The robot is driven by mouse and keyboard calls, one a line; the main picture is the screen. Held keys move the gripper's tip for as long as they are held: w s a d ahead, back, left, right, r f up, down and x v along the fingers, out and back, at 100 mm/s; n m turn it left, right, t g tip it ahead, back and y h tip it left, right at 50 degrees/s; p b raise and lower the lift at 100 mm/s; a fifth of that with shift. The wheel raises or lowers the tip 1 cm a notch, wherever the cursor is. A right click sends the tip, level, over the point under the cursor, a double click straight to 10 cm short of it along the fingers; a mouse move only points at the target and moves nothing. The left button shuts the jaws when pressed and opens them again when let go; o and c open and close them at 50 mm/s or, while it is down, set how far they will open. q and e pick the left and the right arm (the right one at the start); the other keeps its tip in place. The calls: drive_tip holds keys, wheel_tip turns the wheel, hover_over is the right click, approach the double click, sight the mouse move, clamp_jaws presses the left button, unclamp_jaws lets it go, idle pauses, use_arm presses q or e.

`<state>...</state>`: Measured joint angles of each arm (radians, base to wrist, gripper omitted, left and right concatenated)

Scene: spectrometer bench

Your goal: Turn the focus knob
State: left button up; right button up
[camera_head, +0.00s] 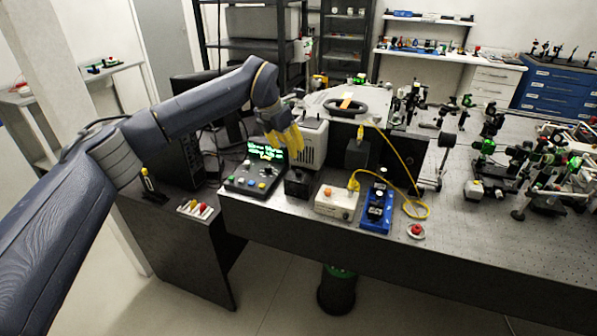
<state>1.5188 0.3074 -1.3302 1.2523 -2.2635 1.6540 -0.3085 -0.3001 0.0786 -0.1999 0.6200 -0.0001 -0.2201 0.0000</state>
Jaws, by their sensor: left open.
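My left arm comes in from the left and its gripper (285,148), with yellow fingers, points down over the front of the bench. It is open, and I see nothing between its fingers. Below it stands a small black box (297,184), and to the left a dark control panel (252,180) with coloured buttons and a green-lit display. I cannot tell for sure which part is the focus knob. A blue unit (377,210) with black knob-like parts stands to the right. The fingers hide part of the panel's display. My right gripper is not in view.
A white box with an orange button (337,202) and a red button (416,231) sit near the bench's front edge. A yellow cable (405,165) loops behind them. A grey-white instrument (312,143) stands behind the gripper. Optics crowd the right side; the front right bench top is clear.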

sight(299, 171)
use_arm(q)
drive_tip(key=x, duration=1.2)
drive_tip(key=shift+f, duration=0.25)
drive_tip(key=shift+d, duration=0.1)
drive_tip(key=shift+c, duration=0.3)
clamp_jaws()
